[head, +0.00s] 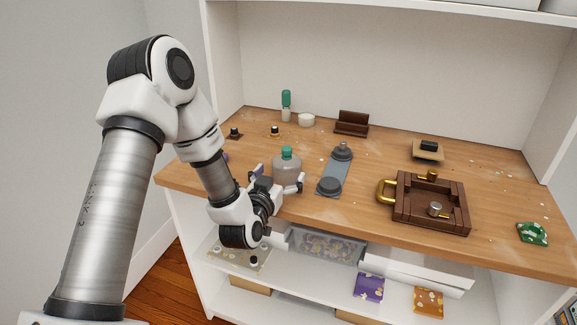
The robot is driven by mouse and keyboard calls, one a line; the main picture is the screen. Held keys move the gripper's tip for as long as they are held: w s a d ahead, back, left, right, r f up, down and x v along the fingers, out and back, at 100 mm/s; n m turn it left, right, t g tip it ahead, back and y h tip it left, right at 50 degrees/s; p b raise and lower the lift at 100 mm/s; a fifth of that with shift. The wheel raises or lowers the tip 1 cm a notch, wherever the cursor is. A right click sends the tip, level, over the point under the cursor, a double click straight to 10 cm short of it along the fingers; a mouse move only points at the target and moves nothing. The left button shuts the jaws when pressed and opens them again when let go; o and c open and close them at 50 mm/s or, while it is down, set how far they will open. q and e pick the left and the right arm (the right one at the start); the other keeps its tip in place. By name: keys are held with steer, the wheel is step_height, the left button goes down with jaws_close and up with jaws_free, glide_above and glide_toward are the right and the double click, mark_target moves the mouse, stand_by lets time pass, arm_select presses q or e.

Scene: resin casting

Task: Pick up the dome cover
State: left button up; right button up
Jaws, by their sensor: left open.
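The dome cover (287,168) looks like a greyish, see-through dome with a green knob on top. It stands upright on the wooden worktop (330,220) near the front edge. My left gripper (277,178) is open, low at the front of the dome, with one finger on its left and the other on its right. I cannot tell whether the fingers touch it. The dome's lower front is partly hidden by the gripper. My right gripper is not in view.
A grey plate with dark round pieces (335,172) lies just right of the dome. A brown wooden tray with brass handle (432,203) is farther right. A green-topped bottle (286,106) and white jar (307,120) stand behind. A shelf (320,285) is below.

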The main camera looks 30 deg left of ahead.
arm_select(q)
steer(key=x, duration=0.3)
steer(key=shift+f, duration=0.1)
steer(key=shift+s, duration=0.1)
steer(key=c, duration=0.8)
steer(key=shift+c, duration=0.2)
